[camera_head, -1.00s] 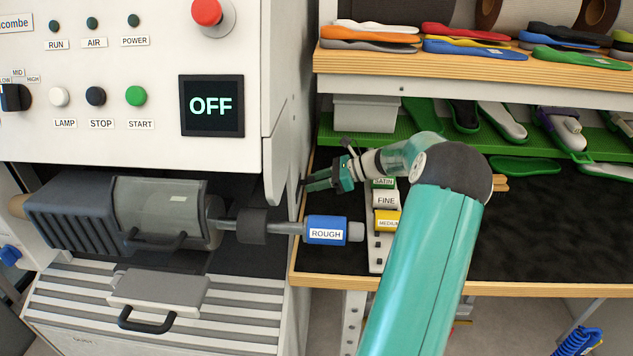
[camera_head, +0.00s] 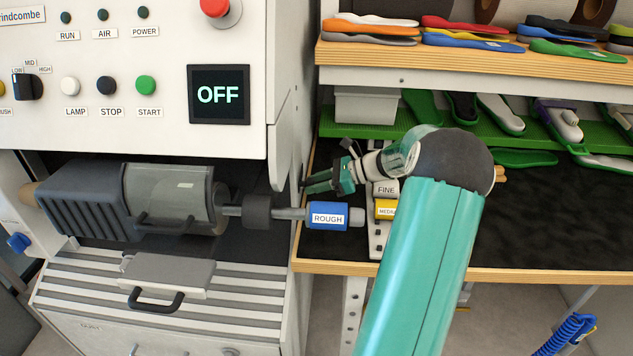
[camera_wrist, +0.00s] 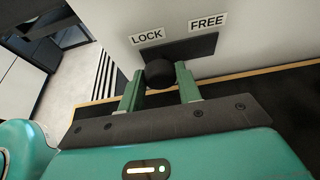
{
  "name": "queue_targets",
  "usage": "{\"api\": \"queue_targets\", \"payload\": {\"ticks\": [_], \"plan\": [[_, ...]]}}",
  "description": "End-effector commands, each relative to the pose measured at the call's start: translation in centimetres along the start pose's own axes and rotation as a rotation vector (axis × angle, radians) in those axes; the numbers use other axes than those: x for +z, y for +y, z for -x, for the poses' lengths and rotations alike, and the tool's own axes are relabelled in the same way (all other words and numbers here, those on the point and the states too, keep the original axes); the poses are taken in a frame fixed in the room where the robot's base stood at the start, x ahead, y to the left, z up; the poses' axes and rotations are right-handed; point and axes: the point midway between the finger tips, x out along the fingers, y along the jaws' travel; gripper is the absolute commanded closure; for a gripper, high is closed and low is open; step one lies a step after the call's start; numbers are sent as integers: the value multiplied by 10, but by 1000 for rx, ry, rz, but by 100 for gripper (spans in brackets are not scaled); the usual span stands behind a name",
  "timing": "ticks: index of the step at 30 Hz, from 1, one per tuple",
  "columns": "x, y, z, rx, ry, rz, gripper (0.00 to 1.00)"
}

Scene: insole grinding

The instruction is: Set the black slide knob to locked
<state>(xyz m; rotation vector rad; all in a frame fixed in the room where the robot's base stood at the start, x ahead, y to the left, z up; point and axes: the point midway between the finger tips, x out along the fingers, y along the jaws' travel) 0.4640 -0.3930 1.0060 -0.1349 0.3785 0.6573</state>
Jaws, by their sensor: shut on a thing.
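In the wrist view the black slide knob (camera_wrist: 160,73) sits toward the left end of a dark slot plate (camera_wrist: 205,45), below the LOCK label (camera_wrist: 147,36). The FREE label (camera_wrist: 207,24) is at the right end. My gripper (camera_wrist: 161,84) has its green fingers on either side of the knob and is shut on it. In the head view my gripper (camera_head: 318,183) reaches left to the side of the white machine (camera_head: 283,150); the knob is hidden there.
A blue ROUGH drum (camera_head: 328,216) on the machine's shaft sticks out just below my gripper. FINE (camera_head: 386,189) and yellow MEDIUM (camera_head: 386,209) pieces stand on a rack under my forearm. Shelves of insoles (camera_head: 470,45) are behind. The display (camera_head: 218,95) reads OFF.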

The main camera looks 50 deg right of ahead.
Motion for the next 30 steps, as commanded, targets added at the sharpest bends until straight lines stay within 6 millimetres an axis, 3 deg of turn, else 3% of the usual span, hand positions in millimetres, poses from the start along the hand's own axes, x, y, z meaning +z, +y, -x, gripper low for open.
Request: {"api": "queue_targets", "payload": {"ticks": [8, 9, 12, 23, 30], "plan": [[-1, 2, -2, 19, -2, -3, 100], [-2, 2, -2, 19, -2, -3, 64], [-1, 2, -2, 18, -2, -3, 45], [-1, 0, 4, 10, -1, -2, 45], [-1, 0, 44, 7, 0, -3, 45]]}}
